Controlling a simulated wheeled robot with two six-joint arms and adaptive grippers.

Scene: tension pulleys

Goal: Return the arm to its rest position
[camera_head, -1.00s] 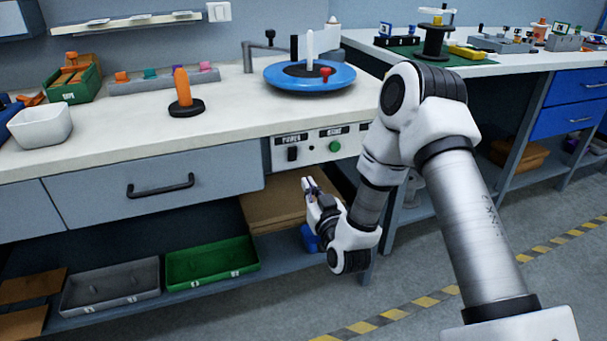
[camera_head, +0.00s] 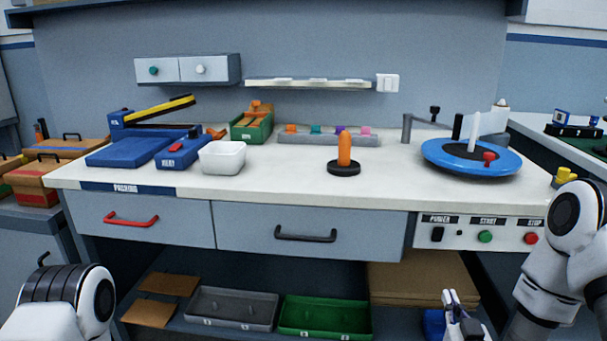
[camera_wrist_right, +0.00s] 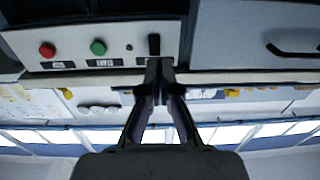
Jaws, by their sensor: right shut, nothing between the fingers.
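My right arm (camera_head: 560,255) comes in at the lower right of the head view, in front of the bench. My right gripper (camera_head: 450,298) is low, below the button panel and apart from the bench front. In the right wrist view the right gripper's fingers (camera_wrist_right: 160,75) meet at their tips, with nothing between them. Of my left arm only a rounded joint (camera_head: 75,300) shows at the lower left of the head view. My left gripper is out of view.
A white-topped bench (camera_head: 285,185) carries a blue turntable (camera_head: 440,158), an orange peg on a black base (camera_head: 344,150) and a white bin (camera_head: 222,157). The button panel (camera_head: 470,234) is on its front. Grey (camera_head: 232,308) and green trays (camera_head: 325,317) lie on the lower shelf.

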